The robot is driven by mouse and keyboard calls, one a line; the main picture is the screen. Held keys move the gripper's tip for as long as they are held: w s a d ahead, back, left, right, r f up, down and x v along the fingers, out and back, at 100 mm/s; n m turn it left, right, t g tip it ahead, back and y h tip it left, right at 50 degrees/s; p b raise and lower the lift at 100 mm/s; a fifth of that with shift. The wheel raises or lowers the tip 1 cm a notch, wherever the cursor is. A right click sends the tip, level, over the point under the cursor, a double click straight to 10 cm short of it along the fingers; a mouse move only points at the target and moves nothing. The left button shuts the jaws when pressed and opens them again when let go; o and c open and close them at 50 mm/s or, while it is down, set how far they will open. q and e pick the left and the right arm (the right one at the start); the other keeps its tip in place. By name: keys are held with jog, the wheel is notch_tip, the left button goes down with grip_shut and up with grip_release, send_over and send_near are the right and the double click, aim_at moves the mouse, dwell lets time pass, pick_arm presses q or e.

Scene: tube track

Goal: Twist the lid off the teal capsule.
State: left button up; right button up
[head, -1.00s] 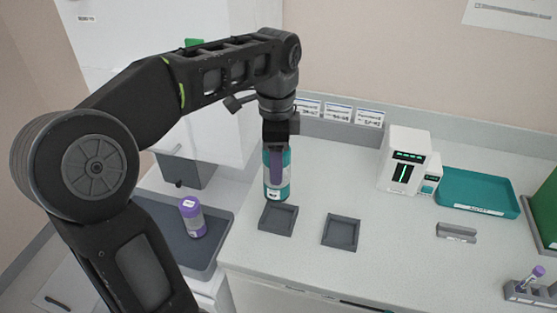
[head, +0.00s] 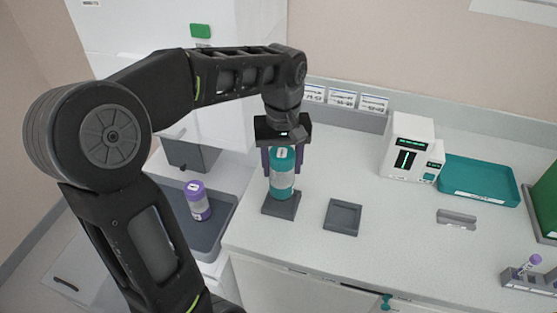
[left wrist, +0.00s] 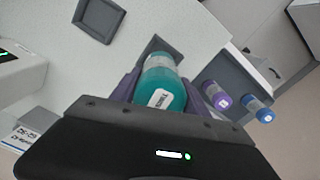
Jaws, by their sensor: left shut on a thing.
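The teal capsule (head: 282,184) stands upright over the left grey square holder (head: 272,208), its lower end overlapping the holder; I cannot tell if it rests in it. My left gripper (head: 282,162) points down from above and is shut on the capsule's upper part, with purple fingers on two opposite sides. In the left wrist view, the teal capsule (left wrist: 161,84) is between the fingers, with a white label facing the camera and the holder (left wrist: 180,45) behind it. The lid's seam cannot be made out. My right gripper is not in view.
An empty square holder (head: 343,217) lies to the right. A purple capsule (head: 198,201) stands in the dark tray (head: 222,233) at left; the wrist view also shows a blue capsule (left wrist: 257,108). A white device (head: 410,148) and teal tray (head: 478,178) stand at back right.

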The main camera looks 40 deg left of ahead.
pick_arm(q)
jog(key=shift+w+n, duration=0.1)
jog(key=shift+n, duration=1)
jog(key=m, duration=0.5)
jog(key=shift+m, duration=0.3)
jog(key=m+p, duration=0.1)
jog(key=m, duration=0.5)
jog(key=shift+m, duration=0.4)
jog(key=m, duration=0.9)
jog(key=shift+f, duration=0.4)
jog(key=shift+f+b, duration=0.6)
jog(key=shift+f, duration=0.1)
jog(key=shift+f, duration=0.3)
